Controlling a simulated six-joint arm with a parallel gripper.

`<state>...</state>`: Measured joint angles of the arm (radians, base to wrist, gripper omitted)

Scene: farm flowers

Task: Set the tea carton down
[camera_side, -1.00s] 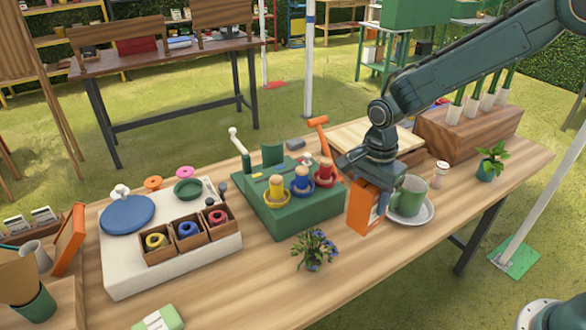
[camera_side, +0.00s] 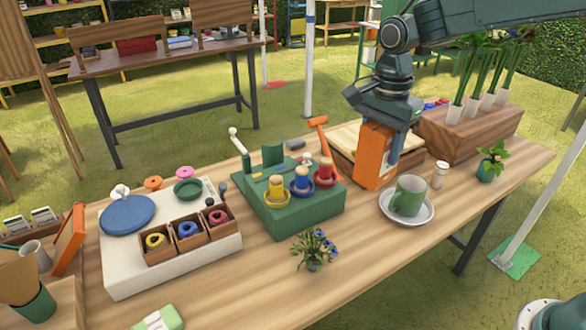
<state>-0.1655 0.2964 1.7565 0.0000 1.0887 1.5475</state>
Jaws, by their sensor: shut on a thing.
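The orange tea carton (camera_side: 371,158) is upright in my gripper (camera_side: 384,122), which is shut on its top part. The carton is behind and left of the green mug on its saucer. It overlaps the wooden board or crate behind it in the picture. I cannot tell whether its bottom touches the table or hangs just above it. One gripper finger shows at the carton's right side; the other is mostly hidden.
The green mug (camera_side: 408,195) stands on a white saucer (camera_side: 392,217). A green stand with colored spools (camera_side: 262,209) is to the left. A wooden block with flower tubes (camera_side: 440,137) and a small white shaker (camera_side: 440,172) are to the right.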

